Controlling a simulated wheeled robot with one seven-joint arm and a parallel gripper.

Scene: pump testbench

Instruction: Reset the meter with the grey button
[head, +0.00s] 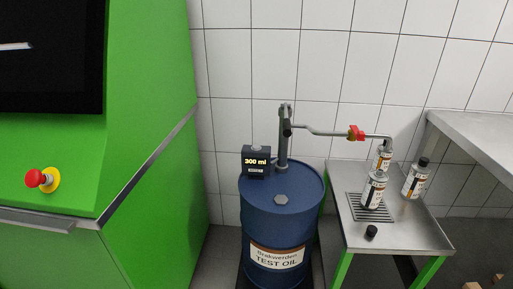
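The meter (256,163) is a dark box on top of the blue oil drum (285,226), at its back left. My gripper is not in this view.
A grey pump (283,140) rises from the drum, its pipe with red valve handle (356,132) reaching right. Several bottles (416,178) and a black cap (371,232) are on the metal table (415,238). A green cabinet (150,160) with a red emergency button (38,178) stands left.

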